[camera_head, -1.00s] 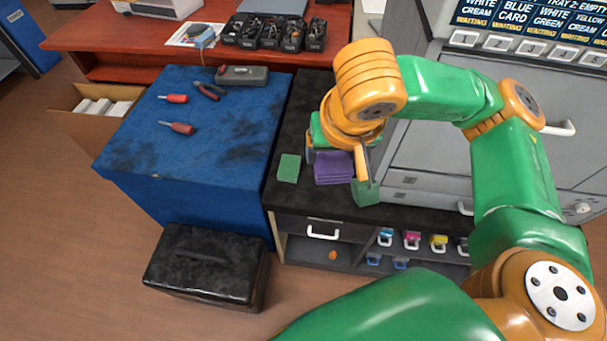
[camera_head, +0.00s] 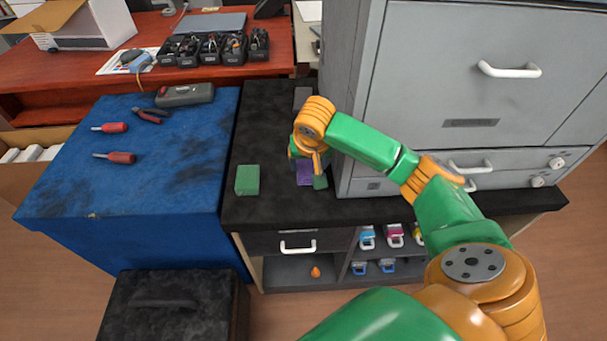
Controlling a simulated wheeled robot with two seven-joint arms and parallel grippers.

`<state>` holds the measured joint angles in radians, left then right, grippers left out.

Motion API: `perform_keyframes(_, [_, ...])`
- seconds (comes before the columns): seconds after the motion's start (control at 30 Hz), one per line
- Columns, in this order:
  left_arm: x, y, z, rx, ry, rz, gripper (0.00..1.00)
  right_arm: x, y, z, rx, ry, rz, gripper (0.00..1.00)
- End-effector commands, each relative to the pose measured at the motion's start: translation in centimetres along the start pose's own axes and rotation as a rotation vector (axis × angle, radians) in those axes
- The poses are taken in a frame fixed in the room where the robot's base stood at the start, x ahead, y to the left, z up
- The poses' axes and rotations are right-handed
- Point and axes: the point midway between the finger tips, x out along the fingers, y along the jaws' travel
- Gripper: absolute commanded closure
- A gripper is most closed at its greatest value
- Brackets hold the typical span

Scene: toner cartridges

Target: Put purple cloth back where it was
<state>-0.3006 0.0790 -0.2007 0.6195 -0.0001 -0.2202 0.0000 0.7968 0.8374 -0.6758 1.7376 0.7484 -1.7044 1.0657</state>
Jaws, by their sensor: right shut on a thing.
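The purple cloth (camera_head: 304,174) is on or just above the black counter (camera_head: 268,211), close to the grey machine's left side. My right gripper (camera_head: 307,168) is shut on the cloth, and its orange and green wrist hides most of it. I cannot tell whether the cloth touches the counter. A green block or sponge (camera_head: 247,180) lies to the left of the cloth on the counter, apart from it. My left gripper is not in view.
The grey machine (camera_head: 460,65) with white handles stands right of my gripper. A blue-covered table (camera_head: 170,185) with screwdrivers and pliers is at left. Toner cartridges (camera_head: 394,233) sit on shelves below the counter. A dark case (camera_head: 172,305) stands in front.

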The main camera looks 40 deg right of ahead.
Motion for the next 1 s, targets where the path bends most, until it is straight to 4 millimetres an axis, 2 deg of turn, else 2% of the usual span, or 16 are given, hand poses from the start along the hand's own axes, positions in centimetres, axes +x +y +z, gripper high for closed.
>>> perform_keyframes(0.03, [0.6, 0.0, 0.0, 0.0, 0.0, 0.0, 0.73, 1.8, -0.3, -0.1, 0.002, -0.005, 0.002, 0.71])
perform_keyframes(0.1, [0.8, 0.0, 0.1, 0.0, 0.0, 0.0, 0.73, 3.4, -0.7, -0.7, 0.001, -0.003, 0.002, 0.71])
perform_keyframes(0.27, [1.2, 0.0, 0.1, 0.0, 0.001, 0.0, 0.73, 5.7, -1.2, -1.3, 0.0, -0.002, 0.001, 0.71])
perform_keyframes(0.4, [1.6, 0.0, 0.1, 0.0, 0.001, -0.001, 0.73, 8.1, -1.1, -0.3, -0.002, -0.003, 0.003, 0.71])
perform_keyframes(0.77, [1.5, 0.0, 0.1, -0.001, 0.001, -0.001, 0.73, 8.5, -1.1, -0.1, 0.0, -0.003, 0.001, 0.71])
perform_keyframes(0.8, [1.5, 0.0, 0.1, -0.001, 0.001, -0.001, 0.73, 8.6, -1.1, -0.1, 0.0, -0.002, 0.001, 0.24])
perform_keyframes(0.9, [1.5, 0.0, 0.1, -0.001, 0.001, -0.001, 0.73, 8.5, -1.1, -0.1, 0.0, -0.002, 0.001, 0.0])
perform_keyframes(1.0, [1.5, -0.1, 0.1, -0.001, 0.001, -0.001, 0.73, 8.5, -1.1, -0.1, 0.0, -0.002, 0.001, 0.0])
